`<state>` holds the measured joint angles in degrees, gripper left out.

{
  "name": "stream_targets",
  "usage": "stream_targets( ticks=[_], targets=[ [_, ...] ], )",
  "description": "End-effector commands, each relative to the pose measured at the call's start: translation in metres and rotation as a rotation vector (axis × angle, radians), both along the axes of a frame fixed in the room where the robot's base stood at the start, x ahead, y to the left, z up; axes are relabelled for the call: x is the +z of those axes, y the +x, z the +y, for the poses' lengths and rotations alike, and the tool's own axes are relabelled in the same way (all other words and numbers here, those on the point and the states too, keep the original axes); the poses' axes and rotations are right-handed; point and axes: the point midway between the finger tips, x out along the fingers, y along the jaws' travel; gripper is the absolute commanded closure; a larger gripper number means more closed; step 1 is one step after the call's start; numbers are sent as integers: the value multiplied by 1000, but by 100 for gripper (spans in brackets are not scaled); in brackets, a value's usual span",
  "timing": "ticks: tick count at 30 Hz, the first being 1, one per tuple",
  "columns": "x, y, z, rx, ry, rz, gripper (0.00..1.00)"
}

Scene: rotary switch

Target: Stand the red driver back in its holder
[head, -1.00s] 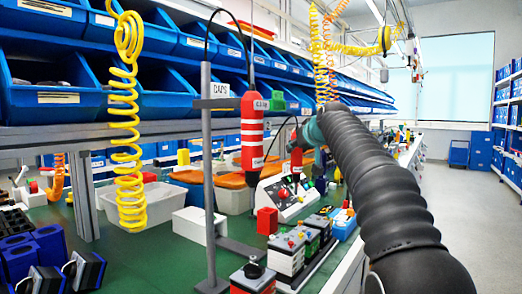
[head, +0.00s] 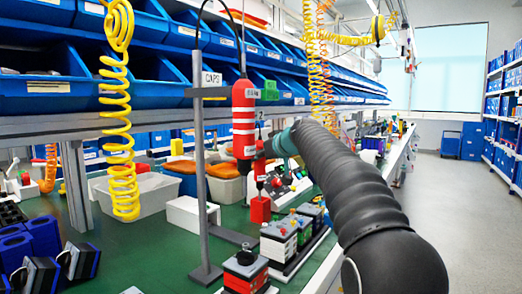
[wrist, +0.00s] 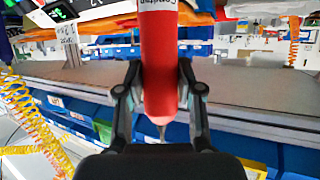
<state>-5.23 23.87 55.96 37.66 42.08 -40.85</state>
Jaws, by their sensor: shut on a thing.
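The red driver (head: 260,168) is upright in my gripper (head: 266,152), tip down, in the head view. A red block (head: 260,209), which looks like the holder, stands on the green bench right below the tip in the head view. The tip appears above the block. I cannot tell the depth between them or see a hole.
A larger red driver with white stripes (head: 243,120) hangs on a cable by a grey stand (head: 203,170), close left of my gripper. Black-and-white boxes (head: 278,242) stand in front. A white box (head: 192,214) is to the left. Yellow coiled hoses (head: 119,120) hang down.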

Motion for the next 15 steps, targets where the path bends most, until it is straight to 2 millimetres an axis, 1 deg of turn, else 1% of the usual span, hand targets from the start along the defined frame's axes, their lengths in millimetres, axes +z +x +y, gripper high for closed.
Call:
stream_targets(
  ticks=[1, 6, 15],
  targets=[
    [-10, 0, 0, -1, 1, -2, 100],
    [-28, 0, 0, -1, 1, -2, 100],
    [-48, 0, 0, -1, 1, -2, 100]
  ],
)
